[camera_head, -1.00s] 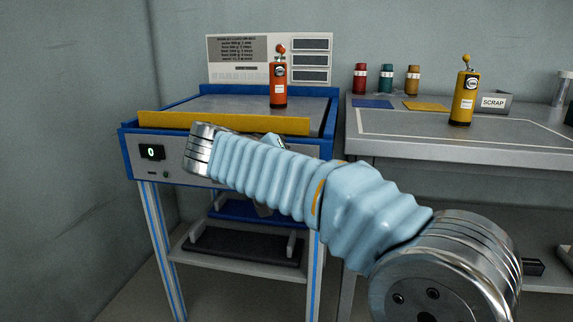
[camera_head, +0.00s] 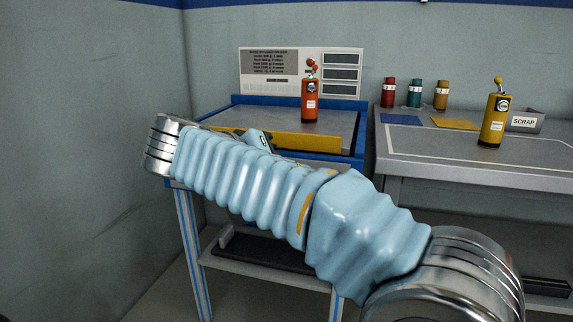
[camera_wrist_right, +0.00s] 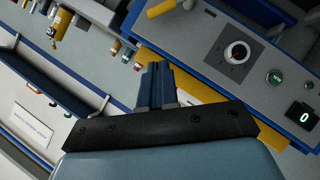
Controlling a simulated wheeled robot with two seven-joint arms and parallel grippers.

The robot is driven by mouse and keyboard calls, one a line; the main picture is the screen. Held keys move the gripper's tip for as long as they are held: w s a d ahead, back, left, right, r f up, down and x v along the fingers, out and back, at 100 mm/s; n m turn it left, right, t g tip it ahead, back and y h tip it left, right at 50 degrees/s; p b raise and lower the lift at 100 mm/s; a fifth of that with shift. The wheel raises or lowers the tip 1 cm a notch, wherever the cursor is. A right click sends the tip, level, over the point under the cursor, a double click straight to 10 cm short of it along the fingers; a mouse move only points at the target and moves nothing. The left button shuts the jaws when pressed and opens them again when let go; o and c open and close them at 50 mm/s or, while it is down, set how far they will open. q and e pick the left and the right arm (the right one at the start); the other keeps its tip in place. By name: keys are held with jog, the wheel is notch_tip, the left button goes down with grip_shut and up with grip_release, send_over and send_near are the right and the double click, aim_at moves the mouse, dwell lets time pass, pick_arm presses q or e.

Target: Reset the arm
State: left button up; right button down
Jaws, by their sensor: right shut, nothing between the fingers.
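My right arm (camera_head: 240,182), in a light blue ribbed sleeve with metal joints, crosses the head view from the lower right toward the left. It hides much of the blue-framed bench's front. In the right wrist view my right gripper (camera_wrist_right: 156,85) is shut and empty, its dark fingers pressed together before a yellow bar (camera_wrist_right: 207,85). In the head view only a little of this gripper shows, behind the forearm. My left gripper is not in view.
The blue-framed bench (camera_head: 240,117) bears a red extinguisher-like cylinder (camera_head: 310,100). Its panel has a knob (camera_wrist_right: 237,53), a green button (camera_wrist_right: 274,77) and a display reading 0 (camera_wrist_right: 304,116). The right table (camera_head: 420,150) holds a yellow cylinder (camera_head: 493,118), small bottles and a SCRAP bin (camera_head: 525,121).

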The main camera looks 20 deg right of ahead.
jog(key=w+a+f+n+g+y+p, duration=0.1)
jog(key=w+f+n+g+y+p, duration=0.2)
jog(key=f, duration=1.3)
jog(key=w+a+f+n+g+y+p, duration=0.15)
jog(key=f+n+y, duration=0.25)
jog(key=f, duration=1.3)
jog(key=s+a+f+g+y+p, duration=0.1)
jog(key=s+f+y, duration=0.1)
jog(key=s+f, duration=0.3)
jog(key=s+f+g+y+p, duration=0.1)
jog(key=s+f+y, duration=0.15)
jog(key=f, duration=0.55)
jog(key=s+f+m+y+p, duration=0.1)
jog(key=s+f+m+y, duration=0.1)
jog(key=s, duration=0.6)
jog(key=s+f+m+y+p, duration=0.1)
jog(key=s+f+m+p, duration=0.1)
jog(key=s+f+m, duration=0.2)
jog(key=s+f, duration=0.2)
jog(key=s, duration=0.2)
jog(key=shift+s+a+y, duration=0.25)
jog(key=shift+y, duration=0.1)
